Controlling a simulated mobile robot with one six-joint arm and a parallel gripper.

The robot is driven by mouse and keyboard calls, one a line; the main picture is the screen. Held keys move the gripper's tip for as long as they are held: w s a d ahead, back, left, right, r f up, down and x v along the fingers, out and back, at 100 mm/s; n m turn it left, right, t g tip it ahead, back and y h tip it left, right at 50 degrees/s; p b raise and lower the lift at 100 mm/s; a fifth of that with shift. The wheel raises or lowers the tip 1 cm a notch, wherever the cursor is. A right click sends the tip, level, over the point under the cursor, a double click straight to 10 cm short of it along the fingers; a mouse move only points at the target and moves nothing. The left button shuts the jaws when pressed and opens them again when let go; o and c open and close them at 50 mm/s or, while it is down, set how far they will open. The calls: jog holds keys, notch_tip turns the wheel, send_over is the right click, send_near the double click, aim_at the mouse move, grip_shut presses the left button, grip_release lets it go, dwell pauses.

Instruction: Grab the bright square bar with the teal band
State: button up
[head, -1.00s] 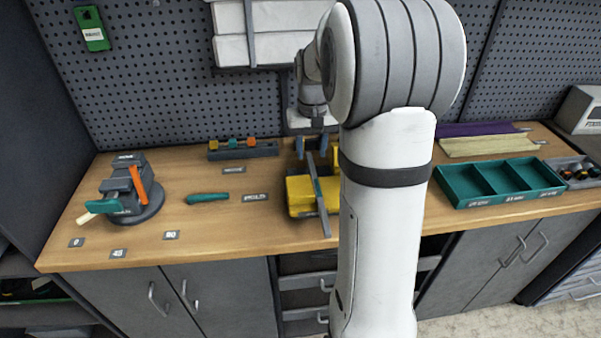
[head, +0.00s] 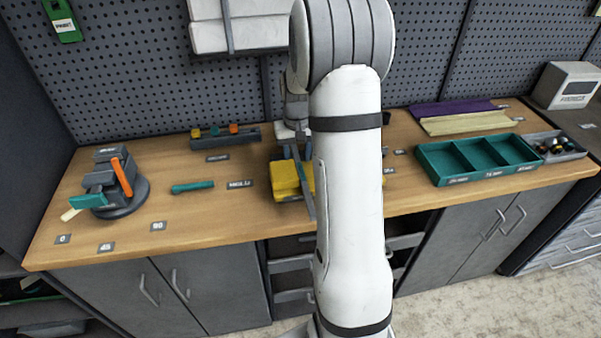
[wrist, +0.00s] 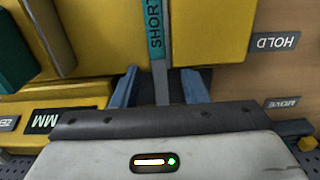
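The bright square bar with its teal band, lettered "SHORT", shows in the wrist view (wrist: 157,28). Its bare metal end runs down between my fingers. In the head view part of the bar (head: 306,190) shows beside the yellow block (head: 284,181), mostly hidden by my arm. My gripper (wrist: 160,88) is open, with one blue-grey finger on each side of the bar and a gap on both sides. The fingers look apart from the bar. In the head view my arm hides the fingertips.
A grey vise with an orange handle (head: 122,177) stands at the left. A teal-handled tool (head: 192,187) lies beside it. A teal divided tray (head: 432,160) is at the right. Wrist-view labels read "HOLD" (wrist: 274,42) and "MOVE" (wrist: 283,103).

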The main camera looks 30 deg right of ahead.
jog(key=shift+c, duration=0.2)
grip_shut()
dwell(0.4)
